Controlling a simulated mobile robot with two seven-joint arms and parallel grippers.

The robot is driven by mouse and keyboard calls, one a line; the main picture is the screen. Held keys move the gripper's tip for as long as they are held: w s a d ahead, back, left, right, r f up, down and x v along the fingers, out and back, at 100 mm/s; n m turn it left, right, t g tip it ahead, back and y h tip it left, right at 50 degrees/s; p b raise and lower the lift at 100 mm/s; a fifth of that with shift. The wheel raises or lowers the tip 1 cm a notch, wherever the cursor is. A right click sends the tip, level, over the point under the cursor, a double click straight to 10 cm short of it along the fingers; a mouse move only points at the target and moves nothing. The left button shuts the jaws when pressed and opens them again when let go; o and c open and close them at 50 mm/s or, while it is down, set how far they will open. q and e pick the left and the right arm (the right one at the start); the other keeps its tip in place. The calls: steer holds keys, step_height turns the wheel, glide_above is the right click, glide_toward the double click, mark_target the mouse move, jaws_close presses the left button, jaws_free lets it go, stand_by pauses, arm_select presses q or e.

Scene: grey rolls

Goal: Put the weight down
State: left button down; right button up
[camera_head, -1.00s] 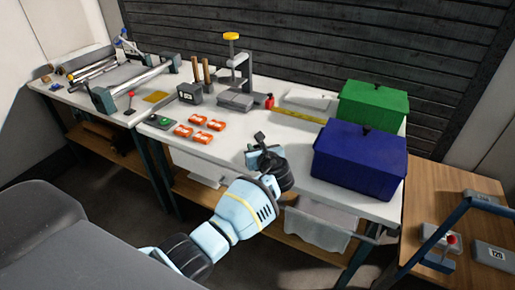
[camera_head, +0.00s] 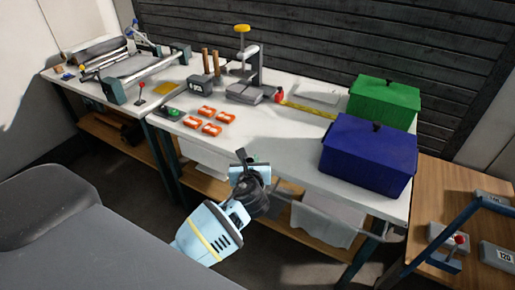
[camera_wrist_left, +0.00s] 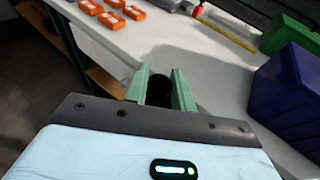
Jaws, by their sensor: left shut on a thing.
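My left gripper (camera_head: 245,162) is by the front edge of the white workbench (camera_head: 290,158). In the left wrist view its two green fingers (camera_wrist_left: 162,92) are shut on a small dark cylinder (camera_wrist_left: 160,90), which looks like the weight. Most of the weight is hidden by the fingers and hand, and no marking on it can be read. A dark bit of it (camera_head: 254,157) shows at the fingertips in the head view. I cannot tell whether it touches the bench. My right gripper is in neither view.
Several orange pieces (camera_head: 211,129) lie left of the gripper. A blue box (camera_head: 365,160) and a green box (camera_head: 384,103) stand to the right. A clamp stand (camera_head: 252,65) and a yellow tape (camera_head: 307,109) are behind. The bench top between the orange pieces and blue box is clear.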

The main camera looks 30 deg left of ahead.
arm_select(q)
steer(key=s+d+r+m+t+h, duration=0.1)
steer(key=s+d+r+m+h, duration=0.1)
steer(key=s, duration=0.7)
steer(key=s+d+r+m+t+h, duration=0.1)
steer(key=s+d+r+m+h, duration=0.2)
steer(key=s, duration=0.6)
steer(key=d+m+h, duration=0.1)
steer(key=d+h, duration=0.1)
steer(key=d, duration=0.1)
steer(key=shift+s+d, duration=0.2)
steer(key=shift+s, duration=0.1)
steer(key=shift+a, duration=0.1)
